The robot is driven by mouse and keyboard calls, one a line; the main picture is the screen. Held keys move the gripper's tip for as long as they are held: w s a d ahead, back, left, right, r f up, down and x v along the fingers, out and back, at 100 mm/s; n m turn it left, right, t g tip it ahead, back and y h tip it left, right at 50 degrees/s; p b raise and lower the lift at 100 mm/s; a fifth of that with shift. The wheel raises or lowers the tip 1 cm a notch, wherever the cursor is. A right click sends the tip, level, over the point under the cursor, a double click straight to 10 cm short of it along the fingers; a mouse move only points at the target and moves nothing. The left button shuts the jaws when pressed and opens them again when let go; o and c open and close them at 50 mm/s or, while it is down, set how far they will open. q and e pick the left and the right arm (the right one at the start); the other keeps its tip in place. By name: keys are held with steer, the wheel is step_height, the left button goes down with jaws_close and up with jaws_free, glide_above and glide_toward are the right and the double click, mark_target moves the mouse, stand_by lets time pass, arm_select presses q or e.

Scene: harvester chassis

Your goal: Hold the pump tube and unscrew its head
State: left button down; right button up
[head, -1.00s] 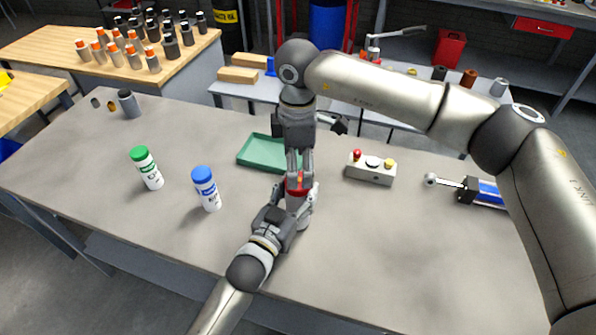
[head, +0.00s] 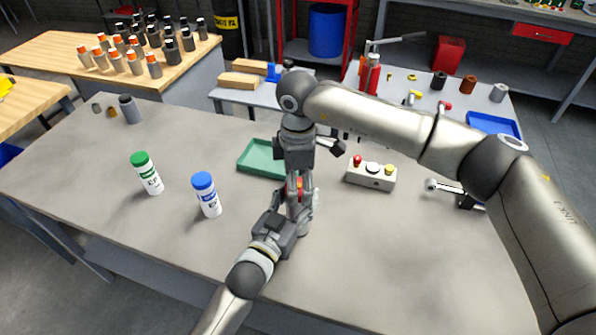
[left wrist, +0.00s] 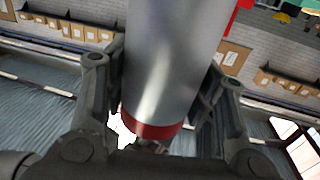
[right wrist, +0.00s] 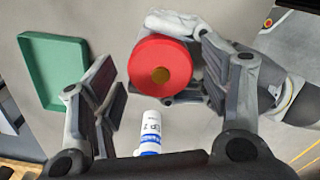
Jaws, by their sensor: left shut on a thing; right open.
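The pump tube (left wrist: 175,55) is a grey metal cylinder with a red band at one end, seen between the fingers in the left wrist view. My left gripper (head: 303,224) is shut on it at the table's middle; in the head view both grippers hide most of it. Its red head (right wrist: 160,68) is round with a brass centre in the right wrist view, and a sliver of red shows in the head view. My right gripper (head: 299,196) points down from above, open, with its fingers spread around the head. Whether any finger touches the head is unclear.
A green tray (head: 246,164) lies behind the grippers. A blue-capped bottle (head: 207,197) and a green-capped bottle (head: 148,175) stand to the left. A button box (head: 371,177) stands to the right. The front right of the table is clear.

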steer(key=shift+f, duration=0.1)
steer(key=c, duration=1)
steer(key=n, duration=0.5)
steer(key=shift+n, duration=0.3)
steer(key=shift+c, duration=0.2)
steer(key=shift+w, duration=0.1)
steer(key=o, duration=1.1)
